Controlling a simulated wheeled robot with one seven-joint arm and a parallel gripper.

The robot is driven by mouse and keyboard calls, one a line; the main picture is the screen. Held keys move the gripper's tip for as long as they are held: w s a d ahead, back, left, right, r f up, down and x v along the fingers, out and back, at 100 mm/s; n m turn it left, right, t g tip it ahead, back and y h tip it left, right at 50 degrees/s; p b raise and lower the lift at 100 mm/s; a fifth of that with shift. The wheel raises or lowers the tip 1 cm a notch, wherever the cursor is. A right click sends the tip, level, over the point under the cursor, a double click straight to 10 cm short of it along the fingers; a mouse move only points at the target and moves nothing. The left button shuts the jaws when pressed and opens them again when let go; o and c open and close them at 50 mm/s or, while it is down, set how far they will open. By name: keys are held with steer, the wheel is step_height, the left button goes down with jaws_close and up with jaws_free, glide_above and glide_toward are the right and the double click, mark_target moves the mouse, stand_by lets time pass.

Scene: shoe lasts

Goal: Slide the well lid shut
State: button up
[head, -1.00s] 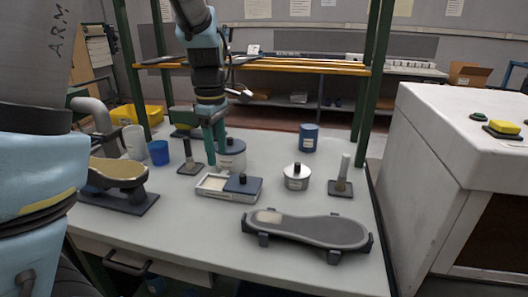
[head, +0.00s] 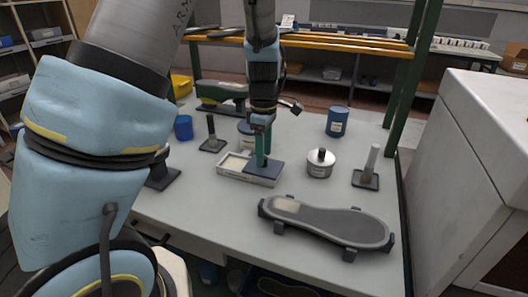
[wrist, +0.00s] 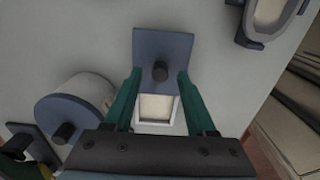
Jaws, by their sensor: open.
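The well lid (head: 268,171) is a flat blue-grey plate with a dark upright knob. It covers the right part of the pale tray (head: 228,175) in the head view; the left part of the well is uncovered. In the wrist view the lid (wrist: 147,45) lies ahead, and part of the pale well (wrist: 155,109) shows on the near side. My gripper (head: 263,158) is open and low over the lid. Its two green fingers (wrist: 159,76) stand either side of the knob (wrist: 160,72) in the wrist view, with gaps. In the head view the fingers hide the knob.
A lidded pot (head: 320,163) and a brush on a stand (head: 367,178) are to the right. A grey sole-shaped form (head: 325,222) lies in front. Another blue-lidded pot (wrist: 75,108) is close to my gripper. A blue cup (head: 183,128) stands left. Bare table lies front left.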

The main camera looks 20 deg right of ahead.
steer(key=shift+f, duration=0.5)
jaws_close()
stand_by(1.2)
